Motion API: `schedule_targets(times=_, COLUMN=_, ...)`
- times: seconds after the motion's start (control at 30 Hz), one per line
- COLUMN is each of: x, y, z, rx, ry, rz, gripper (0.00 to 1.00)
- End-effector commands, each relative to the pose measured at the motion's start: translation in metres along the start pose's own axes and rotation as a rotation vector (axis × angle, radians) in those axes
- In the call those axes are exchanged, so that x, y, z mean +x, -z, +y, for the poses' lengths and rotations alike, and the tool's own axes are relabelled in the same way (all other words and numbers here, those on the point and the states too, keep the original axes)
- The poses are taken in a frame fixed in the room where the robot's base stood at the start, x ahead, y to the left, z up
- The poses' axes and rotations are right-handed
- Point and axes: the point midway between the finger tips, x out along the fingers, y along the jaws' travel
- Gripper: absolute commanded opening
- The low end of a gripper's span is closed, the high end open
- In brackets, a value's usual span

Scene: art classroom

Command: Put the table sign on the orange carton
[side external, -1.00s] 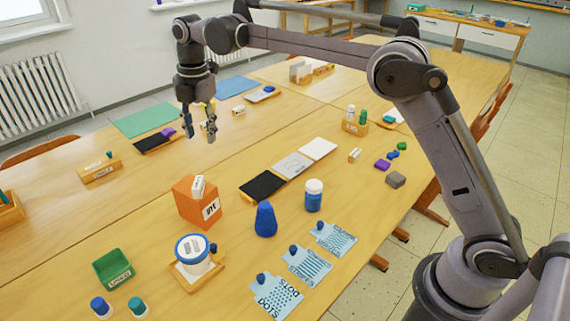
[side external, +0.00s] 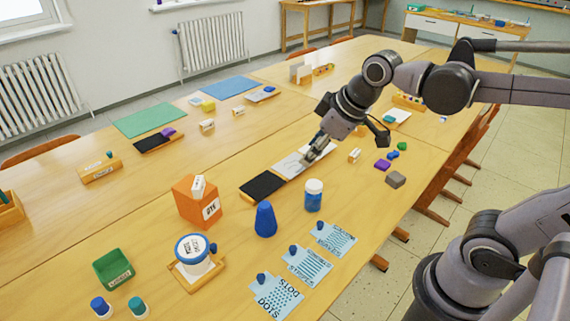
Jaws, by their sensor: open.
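The orange carton (side external: 188,207) stands upright on the near table, with a white label on its side. A small white sign-like piece with dark marks (side external: 198,188) is at the carton's top; it looks like the table sign, but its lettering is too small to read. My gripper (side external: 312,156) is open, pointing down and left above the white and grey panels, right of and beyond the carton. I see nothing held between its fingers. A similar small white-and-wood block (side external: 354,156) sits on the table just right of the gripper.
A green bin (side external: 113,268) is front left. Bare table lies left of the carton.

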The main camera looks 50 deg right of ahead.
Motion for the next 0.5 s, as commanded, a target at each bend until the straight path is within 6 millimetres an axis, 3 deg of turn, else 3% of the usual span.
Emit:
schedule_targets(times=0.03, x=0.002, y=-0.018, z=-0.003, rx=0.073, ry=-0.011, rz=0.018, gripper=0.42)
schedule_targets(times=0.2, x=0.010, y=-0.054, z=-0.009, rx=0.269, ry=-0.030, rz=0.067, gripper=0.42)
schedule_targets(times=0.33, x=0.014, y=-0.067, z=-0.011, rx=0.345, ry=-0.036, rz=0.087, gripper=0.42)
schedule_targets(times=0.5, x=0.015, y=-0.070, z=-0.012, rx=0.366, ry=-0.037, rz=0.093, gripper=0.42)
